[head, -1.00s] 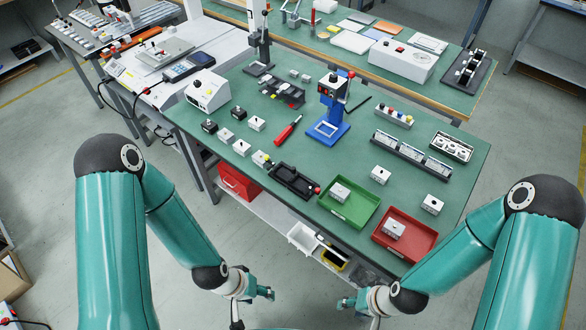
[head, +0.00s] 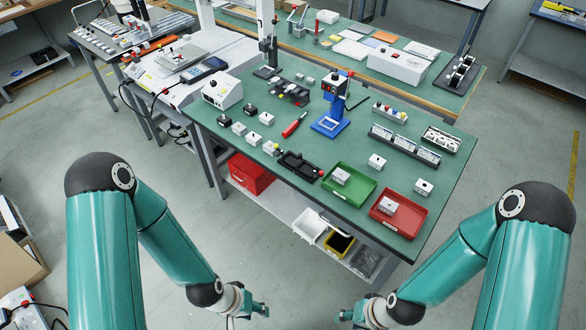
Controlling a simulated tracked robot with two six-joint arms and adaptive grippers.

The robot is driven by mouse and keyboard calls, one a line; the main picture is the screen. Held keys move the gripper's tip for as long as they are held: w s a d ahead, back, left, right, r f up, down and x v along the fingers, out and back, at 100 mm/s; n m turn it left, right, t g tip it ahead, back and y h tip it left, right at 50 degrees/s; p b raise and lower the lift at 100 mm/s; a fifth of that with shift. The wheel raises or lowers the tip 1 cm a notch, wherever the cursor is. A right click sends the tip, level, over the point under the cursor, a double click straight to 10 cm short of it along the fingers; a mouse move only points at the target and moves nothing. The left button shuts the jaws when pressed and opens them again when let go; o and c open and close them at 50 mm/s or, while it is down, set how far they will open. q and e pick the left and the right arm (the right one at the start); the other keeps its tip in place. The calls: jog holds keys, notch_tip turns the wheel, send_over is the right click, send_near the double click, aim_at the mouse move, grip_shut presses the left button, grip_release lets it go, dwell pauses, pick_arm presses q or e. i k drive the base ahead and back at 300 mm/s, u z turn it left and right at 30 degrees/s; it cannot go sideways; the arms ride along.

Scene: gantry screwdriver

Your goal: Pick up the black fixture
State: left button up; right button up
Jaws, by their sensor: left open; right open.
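A black fixture (head: 299,166), a low open frame with a red knob at its right end, lies near the front edge of the green bench. A second black holder (head: 287,92) with small coloured parts sits further back; I cannot tell for certain which one the task names. My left gripper (head: 263,309) is open and empty, low in front of the bench. My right gripper (head: 343,315) is open and empty, also low and in front. Both are well apart from the bench.
A green tray (head: 363,193) and a red tray (head: 410,226), each with a white block, lie right of the front fixture. Under the bench is a shelf with bins (head: 309,225). Floor in front is clear.

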aim_at(292, 161)
jog(key=z, duration=0.45)
jog(key=i, duration=0.15)
jog(key=u, duration=1.95)
jog(key=i, duration=2.4)
jog(key=z, duration=2.7)
